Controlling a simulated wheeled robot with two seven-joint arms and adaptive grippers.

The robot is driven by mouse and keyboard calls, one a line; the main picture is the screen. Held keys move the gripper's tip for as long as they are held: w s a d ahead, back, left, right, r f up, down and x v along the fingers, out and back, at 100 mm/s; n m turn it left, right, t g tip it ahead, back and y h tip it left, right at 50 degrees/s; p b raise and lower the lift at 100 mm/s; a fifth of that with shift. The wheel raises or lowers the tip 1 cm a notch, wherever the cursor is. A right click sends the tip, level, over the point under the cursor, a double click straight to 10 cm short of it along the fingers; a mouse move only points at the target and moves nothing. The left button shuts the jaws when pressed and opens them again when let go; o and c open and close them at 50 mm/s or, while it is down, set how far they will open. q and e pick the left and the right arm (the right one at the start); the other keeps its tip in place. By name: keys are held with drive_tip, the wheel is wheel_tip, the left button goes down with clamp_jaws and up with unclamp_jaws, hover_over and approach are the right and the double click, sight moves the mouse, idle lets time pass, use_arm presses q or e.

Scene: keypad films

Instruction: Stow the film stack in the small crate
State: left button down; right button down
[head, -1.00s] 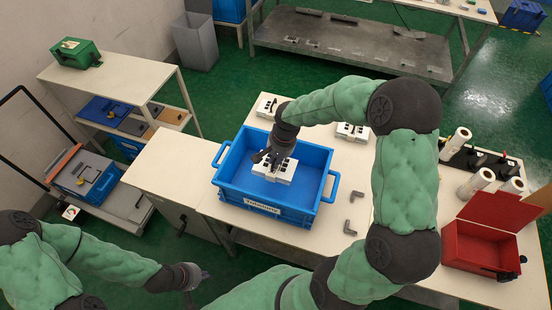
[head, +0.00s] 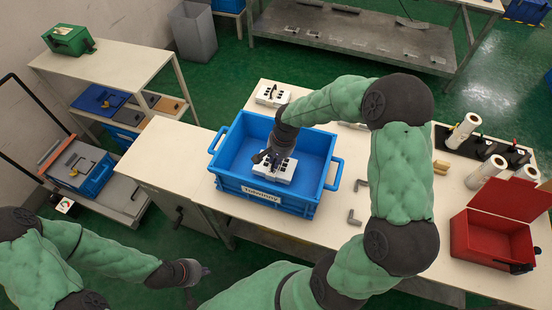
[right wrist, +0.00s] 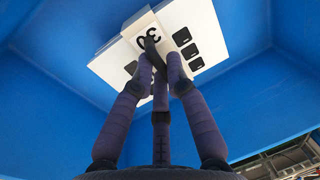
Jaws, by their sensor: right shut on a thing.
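The film stack (head: 276,169) is a white block with black keys; the right wrist view shows its white face (right wrist: 207,24) with a black number. My right gripper (head: 274,156) is shut on it, its fingers (right wrist: 160,62) meeting at a black part in the middle. The stack is inside the blue crate (head: 232,187), close to its labelled front wall. Whether it touches the floor is hard to tell. My left gripper (head: 199,283) is empty, low at the front left, away from the table, with its fingers apart.
Another white keyed block (head: 272,95) lies behind the crate. Grey angle pieces (head: 356,217) lie right of it. An open red box (head: 492,240) and white rolls (head: 463,131) stand at the right. The table left of the crate (head: 165,158) is clear.

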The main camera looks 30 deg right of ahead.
drive_tip(key=shift+f+b, duration=0.3)
drive_tip(key=shift+f, duration=0.3)
drive_tip(key=shift+f, duration=0.35)
idle(0.4)
drive_tip(key=c, duration=1.2)
unclamp_jaws()
drive_tip(key=shift+o, duration=0.2)
wheel_tip(320, 180, up, 12)
drive_tip(key=s+d, duration=0.1)
drive_tip(key=shift+s+d, duration=0.15)
drive_tip(key=shift+s, duration=0.1)
wheel_tip(320, 180, up, 9)
drive_tip(key=p, duration=0.6)
drive_tip(key=shift+p, duration=0.4)
